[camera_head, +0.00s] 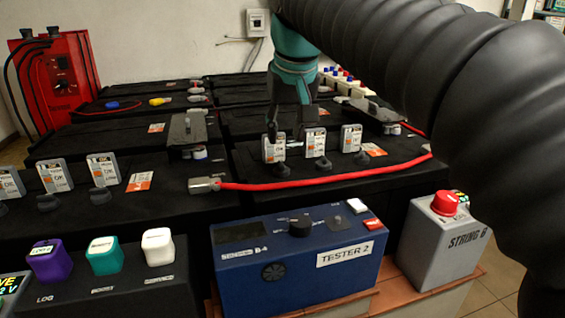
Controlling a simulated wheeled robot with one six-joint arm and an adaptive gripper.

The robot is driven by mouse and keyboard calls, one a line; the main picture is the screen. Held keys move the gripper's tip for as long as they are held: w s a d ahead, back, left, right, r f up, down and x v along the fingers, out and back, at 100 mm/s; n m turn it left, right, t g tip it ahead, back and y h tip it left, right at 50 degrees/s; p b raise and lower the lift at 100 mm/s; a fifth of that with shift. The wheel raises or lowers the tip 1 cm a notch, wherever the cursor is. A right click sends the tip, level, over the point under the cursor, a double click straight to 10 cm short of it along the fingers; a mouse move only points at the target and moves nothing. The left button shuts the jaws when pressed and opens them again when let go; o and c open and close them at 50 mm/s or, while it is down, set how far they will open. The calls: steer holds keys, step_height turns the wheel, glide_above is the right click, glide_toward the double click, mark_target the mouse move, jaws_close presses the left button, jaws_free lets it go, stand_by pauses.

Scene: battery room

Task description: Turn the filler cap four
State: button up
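Black filler caps stand in a row on the black battery tops, each with a small grey tag behind it. On the right battery are a left cap (280,167), a middle cap (323,164) and a right cap (361,158). More caps are on the left battery, such as one cap (102,194). No cap number is readable, so I cannot tell which is four. My gripper (288,132) points down, just behind or above the left tag (274,149) of the right battery. Its fingertips are dark and partly hidden; I cannot tell whether they are apart or touch anything.
A red cable (300,183) runs across the front of the right battery. In front stand a blue tester box (300,268), a grey box (440,240) with a red button, and a panel with coloured buttons (103,255). A red charger (52,85) stands at back left.

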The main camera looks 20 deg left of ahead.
mark_target(282, 163)
steer(key=b+x, duration=0.1)
steer(key=x, duration=0.6)
steer(key=shift+w+f+b, duration=0.15)
steer(key=shift+f+b, duration=0.2)
jaws_close()
